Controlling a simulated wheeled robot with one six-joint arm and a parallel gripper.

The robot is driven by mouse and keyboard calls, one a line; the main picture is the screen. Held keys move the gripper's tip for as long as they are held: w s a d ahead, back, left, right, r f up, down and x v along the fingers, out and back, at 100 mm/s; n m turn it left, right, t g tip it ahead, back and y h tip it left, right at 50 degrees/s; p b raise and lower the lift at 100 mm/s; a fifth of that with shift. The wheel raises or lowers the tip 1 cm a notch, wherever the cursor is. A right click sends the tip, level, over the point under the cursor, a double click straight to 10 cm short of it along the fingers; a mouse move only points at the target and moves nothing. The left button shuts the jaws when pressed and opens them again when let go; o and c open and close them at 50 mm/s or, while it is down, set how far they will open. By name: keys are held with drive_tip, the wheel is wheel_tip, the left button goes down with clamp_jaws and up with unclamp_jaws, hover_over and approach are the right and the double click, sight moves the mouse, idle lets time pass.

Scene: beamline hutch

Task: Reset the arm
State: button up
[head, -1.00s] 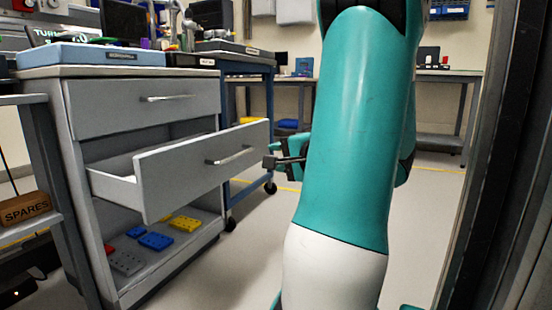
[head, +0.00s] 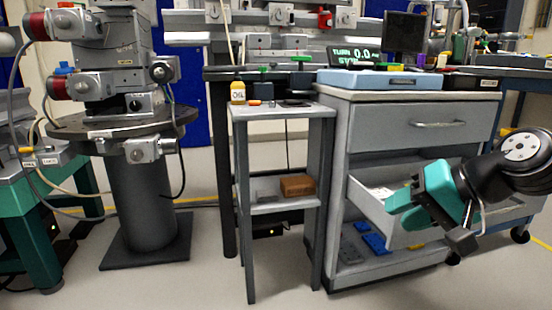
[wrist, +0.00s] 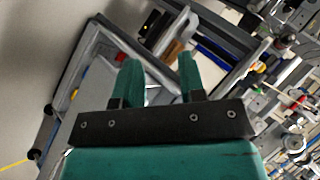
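My gripper (head: 392,208) is at the right of the head view, in front of the grey drawer cabinet. In the wrist view its two teal fingers (wrist: 161,78) stand apart with nothing between them, so it is open and empty. The cabinet's middle drawer (head: 369,205) is pulled out, and my gripper and wrist hide part of it. I cannot tell whether the gripper touches the drawer. My arm reaches in from the right edge.
A small shelf stand (head: 282,113) holds a yellow bottle (head: 238,92) and, lower, a brown block (head: 297,186). At left a round instrument stage (head: 120,127) stands on a dark pedestal. Blue plates (head: 374,243) lie on the cabinet's bottom shelf. Floor in front is clear.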

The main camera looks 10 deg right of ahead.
drive_tip(key=s+a+r+n+g+h+p, duration=0.1)
drive_tip(key=s+a+r+n+g+p, duration=0.4)
drive_tip(key=a, duration=0.3)
drive_tip(key=s+a+r+n+g+h+p, duration=0.1)
drive_tip(key=s+a+r+n+g+p, duration=0.1)
drive_tip(key=s+a+r+n+p, duration=0.45)
wheel_tip(320, 180, up, 36)
drive_tip(key=s+a+n+p, duration=0.1)
drive_tip(key=p, duration=3.5)
drive_tip(key=shift+a+g, duration=0.2)
drive_tip(key=shift+g, duration=0.1)
drive_tip(key=shift+d, duration=0.1)
